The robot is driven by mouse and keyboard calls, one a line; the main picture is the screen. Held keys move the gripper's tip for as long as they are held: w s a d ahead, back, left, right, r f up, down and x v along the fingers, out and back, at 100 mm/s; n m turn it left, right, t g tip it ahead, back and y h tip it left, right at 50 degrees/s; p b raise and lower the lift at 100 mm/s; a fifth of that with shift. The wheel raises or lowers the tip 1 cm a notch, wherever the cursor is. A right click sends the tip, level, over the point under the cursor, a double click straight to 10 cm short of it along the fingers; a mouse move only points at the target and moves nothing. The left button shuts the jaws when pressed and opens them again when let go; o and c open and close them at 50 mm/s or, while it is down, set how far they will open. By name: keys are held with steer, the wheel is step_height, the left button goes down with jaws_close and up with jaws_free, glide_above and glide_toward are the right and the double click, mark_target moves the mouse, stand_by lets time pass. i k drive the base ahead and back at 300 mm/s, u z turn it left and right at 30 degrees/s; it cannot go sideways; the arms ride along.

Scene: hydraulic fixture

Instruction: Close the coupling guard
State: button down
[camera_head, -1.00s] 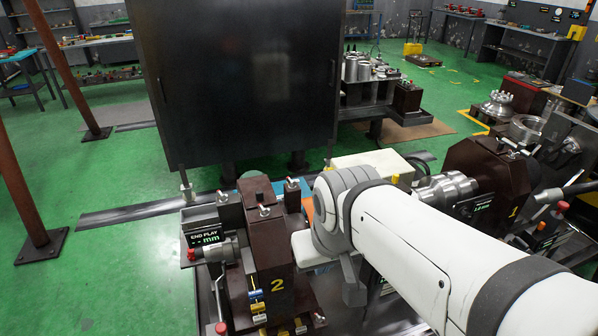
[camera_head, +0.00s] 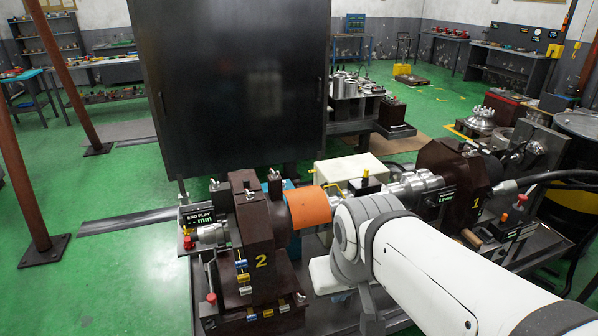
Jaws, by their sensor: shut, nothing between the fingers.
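The coupling guard appears to be the orange curved cover (camera_head: 308,207) beside the dark brown block marked 2 (camera_head: 262,238), over the shaft line. My gripper (camera_head: 346,288) is at the end of the white arm, low and to the right of block 2, below and in front of the orange cover. It is shut and empty. Its fingertips are partly hidden by my wrist, and I see no clear contact with the cover.
A silver stepped shaft (camera_head: 415,184) runs to the brown block marked 1 (camera_head: 449,180). A cream box (camera_head: 347,172) stands behind the shaft line. A large black cabinet (camera_head: 235,85) stands behind. The end-play gauge (camera_head: 210,234) sticks out left of block 2.

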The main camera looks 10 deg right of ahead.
mark_target(309, 207)
steer(key=z, duration=0.1)
steer(key=i, duration=1)
steer(key=z, duration=0.05)
